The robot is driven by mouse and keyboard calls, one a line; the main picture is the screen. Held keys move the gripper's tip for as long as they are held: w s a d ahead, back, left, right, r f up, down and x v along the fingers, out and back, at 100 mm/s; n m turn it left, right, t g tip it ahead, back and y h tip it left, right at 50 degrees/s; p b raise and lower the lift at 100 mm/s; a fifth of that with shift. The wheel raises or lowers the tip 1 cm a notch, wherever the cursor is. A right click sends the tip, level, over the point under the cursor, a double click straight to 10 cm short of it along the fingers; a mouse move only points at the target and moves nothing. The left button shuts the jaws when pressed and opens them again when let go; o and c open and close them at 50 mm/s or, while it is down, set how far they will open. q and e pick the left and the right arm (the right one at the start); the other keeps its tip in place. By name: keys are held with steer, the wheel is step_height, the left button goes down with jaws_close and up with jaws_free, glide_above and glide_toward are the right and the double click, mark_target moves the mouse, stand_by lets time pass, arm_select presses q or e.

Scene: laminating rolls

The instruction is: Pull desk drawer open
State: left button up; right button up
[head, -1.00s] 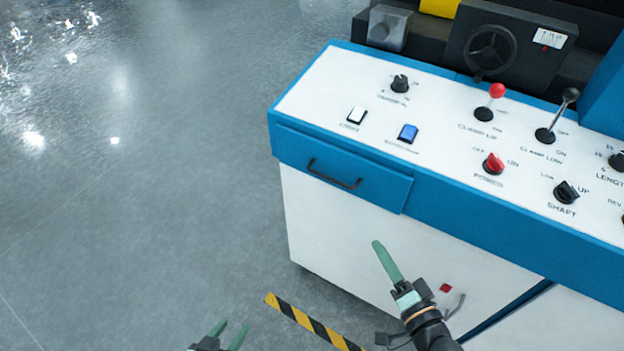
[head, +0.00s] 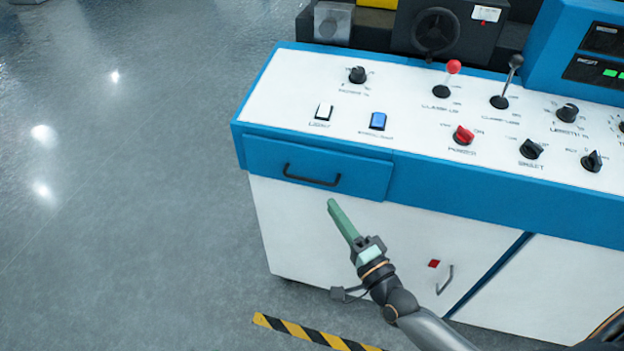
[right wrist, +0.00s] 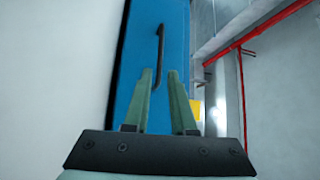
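The blue desk drawer (head: 262,158) is in the left end of the machine's front and looks shut. Its black bar handle (head: 312,181) is clear of any gripper. My right gripper (head: 331,203) is just below the handle's right end in the head view, its fingers pointing up toward the drawer. In the right wrist view, its two green fingers (right wrist: 160,72) are apart with nothing between them. The handle (right wrist: 158,40) shows beyond the fingertips, on the blue drawer front (right wrist: 140,45). My left gripper is not in view.
The white panel top (head: 280,90) carries knobs, switches and levers. Below the drawer is a white cabinet door with a small handle (head: 445,280). A yellow-black striped strip (head: 310,333) lies on the floor. The floor at left is open.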

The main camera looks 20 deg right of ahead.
mark_target(314, 181)
steer(key=x, duration=0.9)
steer(key=shift+w+a, duration=0.1)
steer(key=shift+w, duration=0.1)
jaws_close()
stand_by(1.1)
